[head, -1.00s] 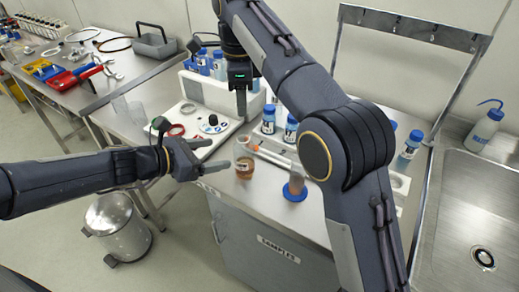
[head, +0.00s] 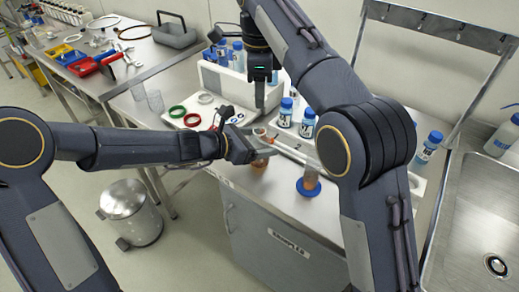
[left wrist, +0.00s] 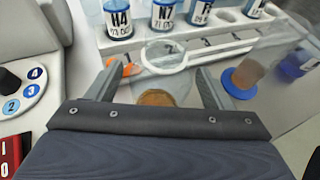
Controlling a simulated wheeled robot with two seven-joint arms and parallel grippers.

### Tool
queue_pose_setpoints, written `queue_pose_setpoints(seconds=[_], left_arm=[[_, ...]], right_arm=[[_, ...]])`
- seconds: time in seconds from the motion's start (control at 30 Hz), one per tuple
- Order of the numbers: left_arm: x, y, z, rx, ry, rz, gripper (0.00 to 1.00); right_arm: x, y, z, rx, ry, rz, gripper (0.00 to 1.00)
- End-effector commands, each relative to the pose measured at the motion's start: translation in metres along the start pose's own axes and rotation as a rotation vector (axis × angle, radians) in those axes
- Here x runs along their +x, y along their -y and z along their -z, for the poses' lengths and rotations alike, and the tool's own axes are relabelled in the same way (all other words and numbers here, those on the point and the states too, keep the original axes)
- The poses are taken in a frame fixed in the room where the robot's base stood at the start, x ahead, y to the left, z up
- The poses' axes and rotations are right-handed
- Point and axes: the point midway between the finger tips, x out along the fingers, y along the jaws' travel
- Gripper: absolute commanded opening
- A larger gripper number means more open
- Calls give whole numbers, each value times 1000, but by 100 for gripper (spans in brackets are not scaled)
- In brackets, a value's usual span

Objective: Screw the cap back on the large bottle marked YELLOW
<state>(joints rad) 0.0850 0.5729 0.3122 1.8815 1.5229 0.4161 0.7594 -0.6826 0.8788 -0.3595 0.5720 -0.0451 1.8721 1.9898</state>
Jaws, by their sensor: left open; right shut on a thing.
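No label reading YELLOW is legible in these frames. Blue-capped bottles stand on the bench: one bottle (head: 285,112) and another (head: 308,123) are right of my right gripper. In the left wrist view, a bottle marked H4 (left wrist: 118,18) and one marked N7 (left wrist: 163,14) stand in a white rack. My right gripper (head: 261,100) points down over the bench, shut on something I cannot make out.
A cylinder with a blue foot (head: 308,187) stands near the bench's front edge. A sink (head: 485,225) is at right, a bin (head: 128,210) on the floor.

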Motion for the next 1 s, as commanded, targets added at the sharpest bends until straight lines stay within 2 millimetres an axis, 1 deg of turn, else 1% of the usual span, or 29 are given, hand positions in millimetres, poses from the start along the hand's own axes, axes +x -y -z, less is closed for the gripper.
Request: queue_pose_setpoints(seconds=[0.03,0.1,0.2,0.5,0.53,1.0], left_arm=[[6,0,0,0,-1,2,74],[12,0,0,-1,-1,1,74],[17,0,0,0,-1,0,74],[18,0,0,0,-1,-1,74],[18,0,0,0,-1,-1,73],[18,0,0,0,-1,-1,11]], right_arm=[[0,0,0,0,0,0,10],[0,0,0,0,0,0,10],[0,0,0,0,0,0,10],[0,0,0,0,0,0,10],[0,0,0,0,0,0,10],[0,0,0,0,0,0,10]])
